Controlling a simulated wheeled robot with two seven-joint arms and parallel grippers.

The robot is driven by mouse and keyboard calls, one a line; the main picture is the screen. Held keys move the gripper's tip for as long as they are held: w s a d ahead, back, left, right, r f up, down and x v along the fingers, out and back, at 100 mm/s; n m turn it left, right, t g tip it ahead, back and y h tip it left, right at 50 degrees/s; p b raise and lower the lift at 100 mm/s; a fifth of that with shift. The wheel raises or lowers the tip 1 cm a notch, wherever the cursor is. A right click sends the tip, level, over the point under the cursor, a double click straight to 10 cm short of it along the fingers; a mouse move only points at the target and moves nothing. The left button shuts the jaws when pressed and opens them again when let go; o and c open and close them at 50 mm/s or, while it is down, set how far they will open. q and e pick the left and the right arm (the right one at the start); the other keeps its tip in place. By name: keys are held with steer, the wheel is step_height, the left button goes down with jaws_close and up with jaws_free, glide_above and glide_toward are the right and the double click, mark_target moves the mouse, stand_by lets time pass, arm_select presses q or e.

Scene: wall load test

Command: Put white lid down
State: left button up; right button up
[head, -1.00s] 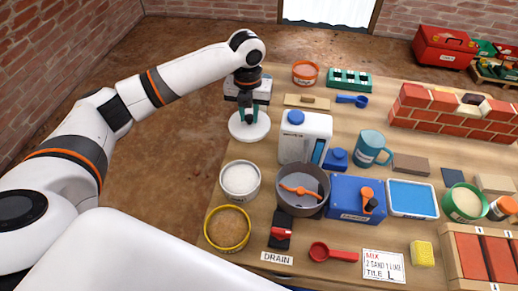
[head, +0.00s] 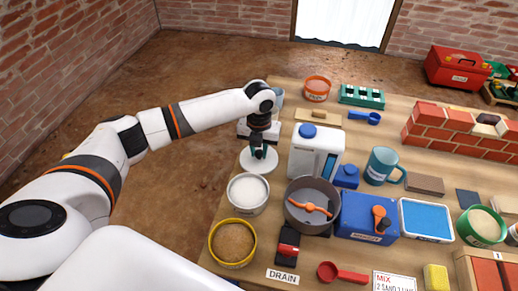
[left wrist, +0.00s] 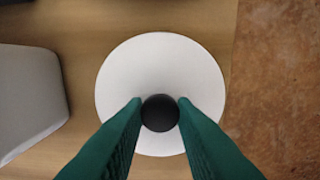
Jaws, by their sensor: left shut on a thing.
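The white lid (head: 258,163) is a round disc with a black knob (left wrist: 160,112). My left gripper (head: 259,151) is shut on the knob, with its green fingers on either side of it in the left wrist view. I cannot tell whether the lid touches the tabletop. The tub stands open in front of the lid, with white contents. My right gripper is not in view.
The white jug (head: 311,157) with a blue cap stands close right of the lid. Bare wood (left wrist: 190,15) shows around the lid; the floor lies beyond the left edge.

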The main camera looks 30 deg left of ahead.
mark_target(259, 152)
arm_select(q)
steer(key=shift+f, duration=0.1)
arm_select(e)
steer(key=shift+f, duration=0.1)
arm_select(q)
steer(key=o, duration=1)
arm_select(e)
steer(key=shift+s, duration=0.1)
arm_select(q)
steer(key=shift+r, duration=0.2)
step_height(259, 152, up, 12)
steer(key=shift+f+p, duration=0.1)
steer(key=shift+p, duration=1.1)
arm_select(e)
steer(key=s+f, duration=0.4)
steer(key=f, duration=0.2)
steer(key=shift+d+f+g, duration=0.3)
